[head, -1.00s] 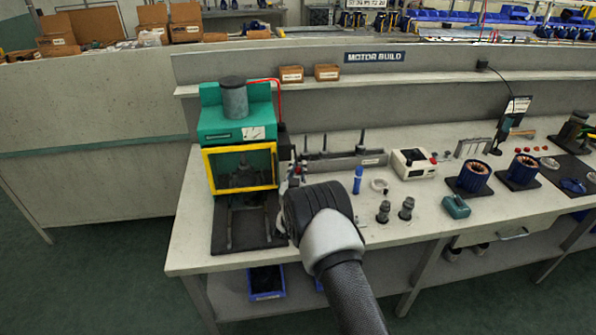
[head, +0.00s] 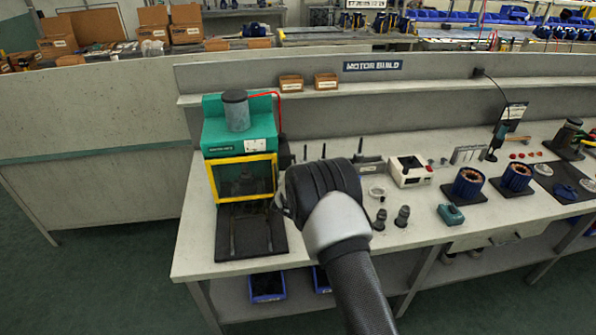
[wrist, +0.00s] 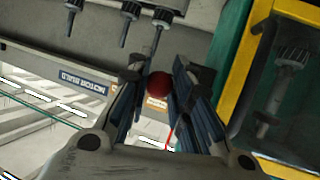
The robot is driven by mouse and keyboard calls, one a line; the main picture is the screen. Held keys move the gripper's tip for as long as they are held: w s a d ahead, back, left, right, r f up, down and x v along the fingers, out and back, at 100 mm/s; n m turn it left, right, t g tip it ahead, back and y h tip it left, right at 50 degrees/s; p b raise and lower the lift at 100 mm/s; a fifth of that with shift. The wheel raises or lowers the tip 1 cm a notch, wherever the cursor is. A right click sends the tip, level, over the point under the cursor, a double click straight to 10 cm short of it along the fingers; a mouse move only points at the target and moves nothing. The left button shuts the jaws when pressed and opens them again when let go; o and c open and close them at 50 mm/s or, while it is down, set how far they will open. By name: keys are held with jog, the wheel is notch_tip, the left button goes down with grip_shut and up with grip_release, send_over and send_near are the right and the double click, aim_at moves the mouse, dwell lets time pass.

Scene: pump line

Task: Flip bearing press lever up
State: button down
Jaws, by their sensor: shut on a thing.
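The bearing press (head: 240,136) is green with a grey cylinder on top and a yellow-framed guard (head: 242,178), at the left end of the bench. In the wrist view its yellow frame (wrist: 245,70) is at the right. The red ball knob (wrist: 159,82) of the lever is between the fingertips of my gripper (wrist: 158,90), which is shut on it. The lever's shaft is mostly hidden by the fingers. In the head view my wrist is just right of the press and hides the gripper and lever.
A rack of dark upright shafts (head: 368,166) stands behind my wrist. A white box with a red button (head: 409,171), dark gears (head: 402,216), a teal block (head: 451,214) and copper-wound stators (head: 468,182) stand to the right. A blue bin (head: 266,285) is below.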

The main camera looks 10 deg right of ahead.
jog(key=shift+w+r, duration=0.2)
jog(key=shift+r, duration=0.6)
notch_tip(320, 180, up, 2)
jog(key=shift+w+r+p, duration=0.1)
jog(key=shift+w+p, duration=0.05)
jog(key=shift+p, duration=0.2)
jog(key=shift+w+r, duration=0.25)
jog(key=shift+r, duration=0.45)
jog(key=c, duration=1.4)
grip_release()
jog(key=shift+w, duration=0.1)
jog(key=shift+f, duration=0.3)
jog(key=shift+s, duration=0.25)
jog(key=shift+s+a+r, duration=0.1)
jog(key=shift+s, duration=0.15)
jog(key=v, duration=1.1)
jog(key=shift+s, duration=0.2)
